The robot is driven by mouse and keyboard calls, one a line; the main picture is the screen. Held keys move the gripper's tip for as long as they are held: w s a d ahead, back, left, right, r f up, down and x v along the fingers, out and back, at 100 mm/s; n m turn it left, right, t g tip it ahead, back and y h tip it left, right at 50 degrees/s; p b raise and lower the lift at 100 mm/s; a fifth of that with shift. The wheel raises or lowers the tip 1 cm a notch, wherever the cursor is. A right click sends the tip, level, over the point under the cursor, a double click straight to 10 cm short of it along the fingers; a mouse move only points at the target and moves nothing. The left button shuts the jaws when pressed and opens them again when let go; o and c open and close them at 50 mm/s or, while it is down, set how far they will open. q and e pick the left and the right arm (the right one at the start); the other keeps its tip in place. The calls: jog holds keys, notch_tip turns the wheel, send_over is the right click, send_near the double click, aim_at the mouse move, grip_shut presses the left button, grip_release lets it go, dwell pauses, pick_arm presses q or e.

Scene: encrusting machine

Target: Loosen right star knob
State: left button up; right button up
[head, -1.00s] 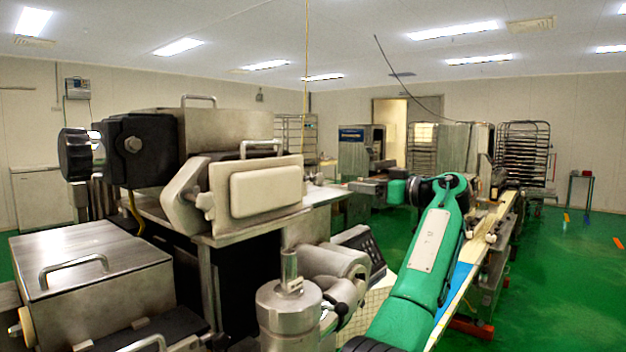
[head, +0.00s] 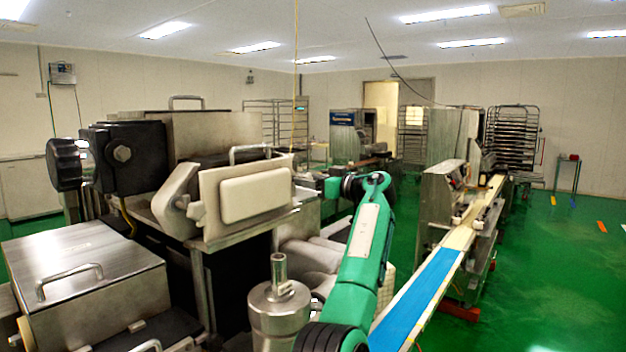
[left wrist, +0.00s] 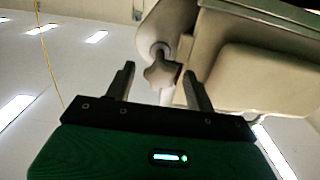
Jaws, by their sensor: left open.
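A grey star knob (left wrist: 162,75) shows in the left wrist view, on a shaft beside a rounded beige bracket of the machine. My left gripper (left wrist: 158,70) is open, with one dark finger on each side of the knob in the picture. The knob appears at or just beyond the fingertips; I cannot tell the exact depth. No finger visibly touches it. In the head view, the green left arm reaches up to the right of the machine's beige panel (head: 253,192). The fingertips and this knob are not clear there. My right gripper is not in view.
The metal encrusting machine (head: 215,135) fills the left and middle. A steel cylinder (head: 279,312) stands close to my left arm. A blue conveyor belt (head: 420,295) runs along the arm's right. Open green floor (head: 570,260) lies at the far right.

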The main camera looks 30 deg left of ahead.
pick_arm(q)
jog(key=shift+d, duration=0.1)
jog(key=shift+c, duration=1)
jog(key=c, duration=0.8)
jog(key=m+p, duration=0.1)
jog(key=m, duration=1.5)
jog(key=shift+m, duration=0.3)
